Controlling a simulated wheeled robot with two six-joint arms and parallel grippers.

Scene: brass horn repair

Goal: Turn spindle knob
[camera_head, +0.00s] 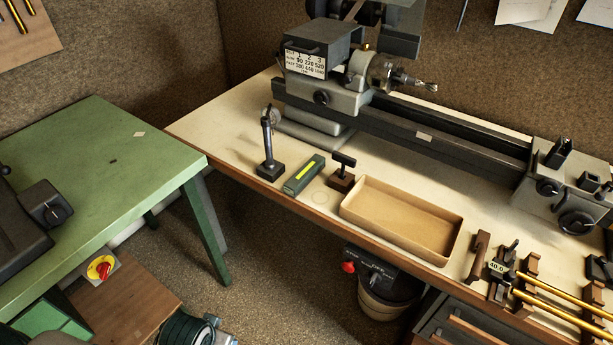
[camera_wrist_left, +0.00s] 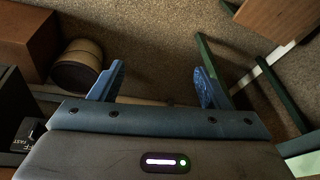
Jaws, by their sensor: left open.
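A lathe (camera_head: 330,125) stands on the cream workbench, with a round black knob (camera_head: 321,97) on the front of its headstock. A dark control box (camera_head: 372,270) hangs under the bench's front edge, with a red knob (camera_head: 348,267) at its left side. I cannot tell which one is the spindle knob. In the left wrist view, part of a dark box with a label reading "FAST" (camera_wrist_left: 28,147) shows at the left edge. My left gripper (camera_wrist_left: 159,88) is open and empty, over the floor, apart from that box. My right gripper is not in view.
A bucket (camera_head: 388,290) stands below the control box and also shows in the left wrist view (camera_wrist_left: 78,65). A green table (camera_head: 110,160) is at the left. The bench (camera_head: 235,125) holds a cardboard tray (camera_head: 400,239) and small tools. Floor between them is open.

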